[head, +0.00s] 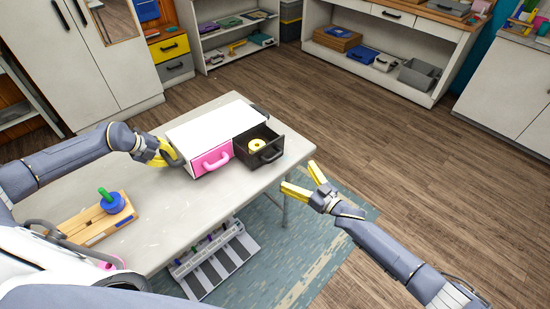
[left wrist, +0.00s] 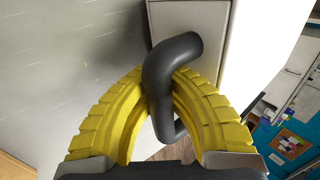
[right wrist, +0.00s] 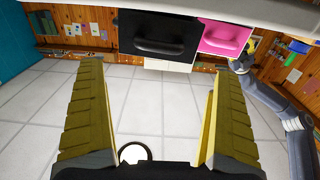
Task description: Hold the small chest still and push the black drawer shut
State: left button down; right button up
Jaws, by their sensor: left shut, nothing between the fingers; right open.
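The small chest (head: 212,122) has a white top and stands near the table's right end. Its pink drawer (head: 212,160) is closed. The black drawer (head: 262,146) sticks out and holds a yellow roll (head: 257,145). My left gripper (head: 168,153) is shut at the chest's left side. In the left wrist view the dark side handle (left wrist: 165,85) crosses in front of its fingertips, which partly hides where they meet. My right gripper (head: 298,176) is open and empty, apart from the black drawer's front. The black drawer front (right wrist: 158,35) shows ahead in the right wrist view.
A wooden block with a green and blue piece (head: 110,201) lies on the pale table (head: 150,235) at the left. Cabinets and shelves line the back. Open floor lies right of the table.

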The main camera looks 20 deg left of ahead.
aim_at(269, 153)
jog(key=x, duration=1.1)
jog(key=shift+w+a, duration=0.15)
jog(key=shift+a, duration=0.15)
jog(key=shift+c, duration=0.4)
jog(key=c, duration=1.5)
jog(key=shift+x, duration=1.85)
jog(key=shift+c, duration=0.2)
jog(key=o, duration=1.6)
